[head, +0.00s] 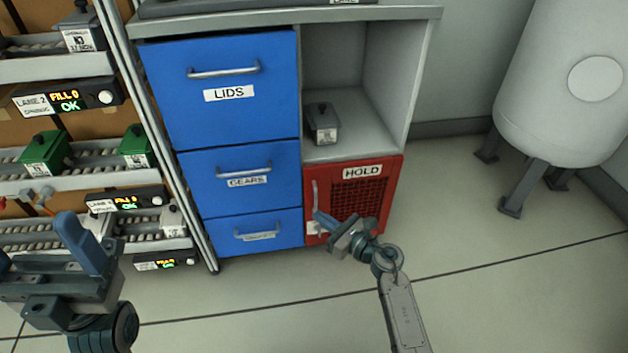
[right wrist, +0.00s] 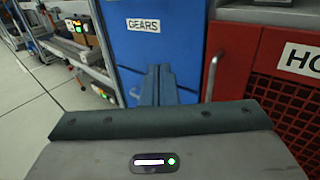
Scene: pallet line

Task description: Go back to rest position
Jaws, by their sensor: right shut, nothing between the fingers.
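My right gripper (head: 320,217) is shut and empty in front of the red HOLD door (head: 375,195), close to its lower left side. In the right wrist view its closed fingers (right wrist: 158,85) show in front of the blue drawer front (right wrist: 135,50) labelled GEARS, left of the pale door handle (right wrist: 212,75). No contact with the handle is visible. My left gripper (head: 42,245) is at the lower left of the head view. Its fingers stand apart with nothing seen between them; one is cut by the picture edge.
The cabinet has a blue LIDS drawer (head: 225,115), and all its drawers and the HOLD door look closed. A grey box (head: 323,125) sits in the open shelf above the door. Roller lanes (head: 85,150) stand at left, a white tank (head: 560,90) at right. Floor at lower right is clear.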

